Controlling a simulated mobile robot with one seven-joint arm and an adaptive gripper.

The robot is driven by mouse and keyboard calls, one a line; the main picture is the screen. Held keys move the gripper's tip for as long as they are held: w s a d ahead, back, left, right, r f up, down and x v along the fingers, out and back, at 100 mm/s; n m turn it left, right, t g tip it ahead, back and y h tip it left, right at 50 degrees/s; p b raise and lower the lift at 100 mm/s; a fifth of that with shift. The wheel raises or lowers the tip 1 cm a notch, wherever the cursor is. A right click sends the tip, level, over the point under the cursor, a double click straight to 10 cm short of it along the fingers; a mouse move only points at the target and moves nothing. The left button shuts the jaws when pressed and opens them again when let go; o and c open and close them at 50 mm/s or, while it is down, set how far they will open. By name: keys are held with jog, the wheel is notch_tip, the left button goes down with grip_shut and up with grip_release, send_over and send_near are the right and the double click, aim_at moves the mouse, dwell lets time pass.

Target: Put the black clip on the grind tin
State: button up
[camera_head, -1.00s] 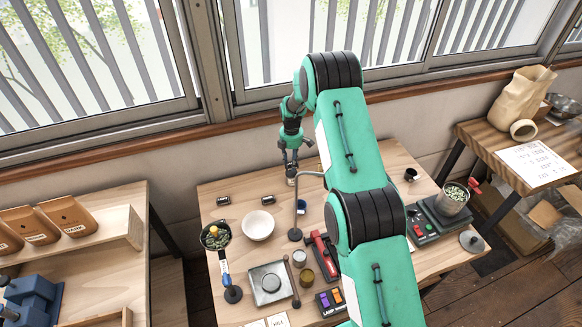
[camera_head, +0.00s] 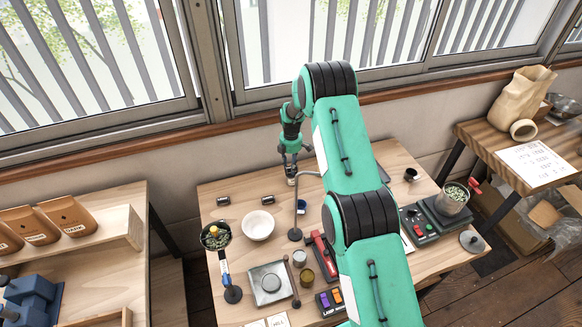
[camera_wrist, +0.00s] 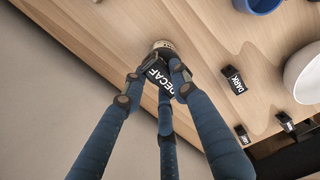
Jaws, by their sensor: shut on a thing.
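My gripper (camera_wrist: 155,80) is shut around a black clip (camera_wrist: 156,82) with white DECAF lettering, near the back edge of the table. A pale round tin (camera_wrist: 163,45) shows just beyond the fingertips in the wrist view. I cannot tell whether the clip touches it, or read any name on it. In the head view my gripper (camera_head: 291,172) is low over the back of the table, with a small pale patch below it. Another black clip (camera_wrist: 233,80), lettered DARK, lies on the table.
A white bowl (camera_head: 257,225) and a blue cup (camera_head: 301,207) stand in front. A thin bent post (camera_head: 297,205) rises close to my gripper's right. A grey tin (camera_head: 299,258) and brown tin (camera_head: 307,277) stand nearer the front.

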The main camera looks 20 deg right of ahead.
jog(key=shift+f, duration=0.15)
jog(key=o, duration=0.8)
notch_tip(320, 180, up, 12)
dwell(0.8)
dwell(0.5)
